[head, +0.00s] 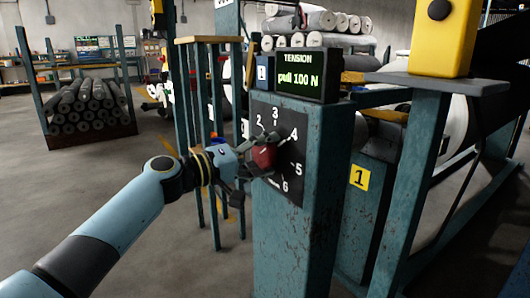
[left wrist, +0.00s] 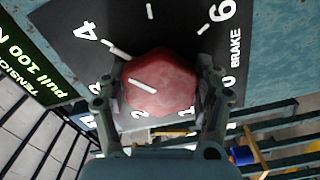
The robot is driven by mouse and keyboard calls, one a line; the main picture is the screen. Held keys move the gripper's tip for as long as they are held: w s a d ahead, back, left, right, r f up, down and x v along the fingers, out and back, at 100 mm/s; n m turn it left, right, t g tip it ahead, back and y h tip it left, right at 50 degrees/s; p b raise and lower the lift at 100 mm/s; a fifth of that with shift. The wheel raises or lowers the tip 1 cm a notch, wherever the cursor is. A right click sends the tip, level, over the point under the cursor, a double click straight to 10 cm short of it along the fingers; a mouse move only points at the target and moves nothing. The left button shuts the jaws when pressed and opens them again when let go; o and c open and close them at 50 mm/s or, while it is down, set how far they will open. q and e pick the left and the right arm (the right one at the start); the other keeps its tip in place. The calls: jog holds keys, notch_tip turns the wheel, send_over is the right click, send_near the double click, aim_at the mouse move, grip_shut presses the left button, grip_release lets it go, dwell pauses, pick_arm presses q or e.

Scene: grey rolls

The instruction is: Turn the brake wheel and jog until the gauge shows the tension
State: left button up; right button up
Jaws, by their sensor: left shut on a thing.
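The brake wheel is a red faceted knob (head: 264,157) on a black dial plate (head: 293,135) numbered in white, on the front of a teal post. My left gripper (head: 257,168) is shut on this knob, coming from the left. In the left wrist view the fingers (left wrist: 158,105) lie on both sides of the red knob (left wrist: 170,75). A white line on the knob lies on its side toward the 3; its exact reading is unclear. The tension display (head: 298,75) reads "pull 100 N" in green. My right gripper is out of view.
A yellow box with a black button (head: 446,40) stands on a teal stand at the right. Another yellow box (head: 163,18) is at the upper left. Grey rolls (head: 88,105) lie in a rack at the back left. Large pale rolls are behind the post. Floor at the left is clear.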

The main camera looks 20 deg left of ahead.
pick_arm(q)
jog(key=shift+f, duration=0.15)
jog(key=o, duration=1.2)
jog(key=shift+a, duration=0.1)
jog(key=v, duration=1.2)
